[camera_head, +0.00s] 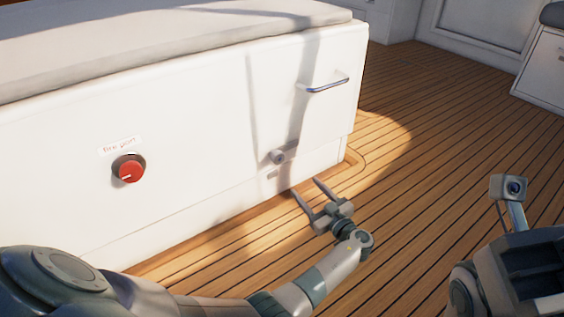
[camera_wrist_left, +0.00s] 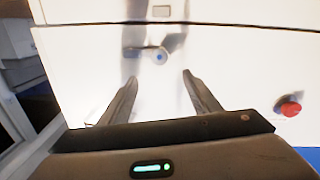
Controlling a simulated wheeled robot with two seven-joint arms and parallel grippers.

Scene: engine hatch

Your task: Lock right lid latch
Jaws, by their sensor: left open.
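The white box front (camera_head: 200,130) carries a small round grey latch (camera_head: 278,156) low near its right end, with a short bar reaching to its right. The latch also shows in the left wrist view (camera_wrist_left: 160,56), beyond the fingers and upside down compared with the head view. My left gripper (camera_head: 305,187) is open and empty, low in front of the box and below the latch. Its fingers point at the box front, and in the wrist view the latch lies between their lines, apart from them. My right gripper is not in view.
A red knob (camera_head: 128,168) sits on the box front at left. A metal bar handle (camera_head: 323,84) sticks out above the latch. A grey cushion (camera_head: 150,45) covers the box top. The plank floor (camera_head: 430,130) is clear right of the box.

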